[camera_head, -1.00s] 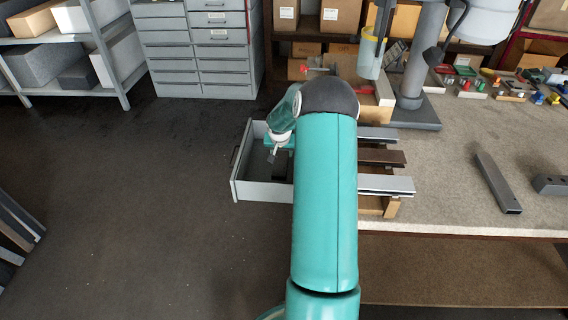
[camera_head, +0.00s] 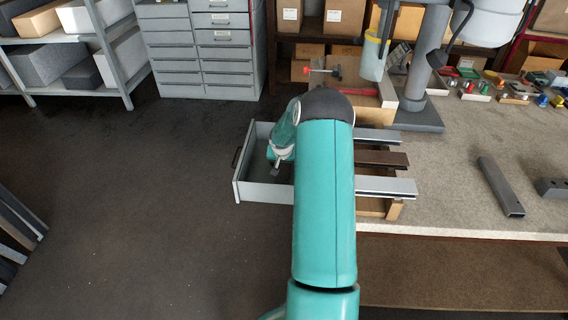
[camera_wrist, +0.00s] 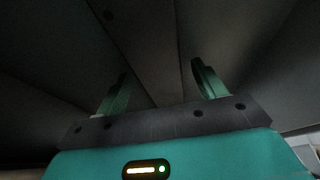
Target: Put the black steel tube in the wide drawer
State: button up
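The grey drawer (camera_head: 265,193) stands pulled out at the left end of the bench, its front panel and handle facing left. My gripper (camera_head: 275,170) reaches down into it. In the wrist view, my gripper's two green fingers (camera_wrist: 160,88) stand wide apart. A long dark bar with a small round hole, apparently the black steel tube (camera_wrist: 150,45), runs from the top of that view to between the fingers, with gaps beside it. In the head view, my arm and gripper hide the tube and the drawer's right part.
Silver and brown profiles (camera_head: 380,158) lie on a wooden support beside the drawer. A dark grey square tube (camera_head: 501,187) and a holed block (camera_head: 552,188) lie on the bench (camera_head: 445,190). A grey post (camera_head: 414,85) stands behind. Floor to the left is clear.

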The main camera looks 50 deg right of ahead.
jog(key=shift+r, duration=0.1)
jog(key=v, duration=1.2)
jog(key=s+a+r+n+t, duration=0.1)
jog(key=s+a+r+n, duration=0.1)
jog(key=a+r, duration=0.8)
jog(key=s+a+r+n, duration=0.2)
jog(key=a+r, duration=0.6)
jog(key=a, duration=0.4)
jog(key=s+a+r+n+t+y, duration=0.1)
jog(key=s+a+r+n, duration=0.2)
jog(key=s+a, duration=0.6)
jog(key=s+a+r+n+y, duration=0.2)
jog(key=s+a+n, duration=0.1)
jog(key=s+a, duration=0.6)
jog(key=shift+a+r+t+y, duration=0.3)
jog(key=shift+a+r+t, duration=0.1)
jog(key=shift+a, duration=0.3)
jog(key=shift+c, duration=0.2)
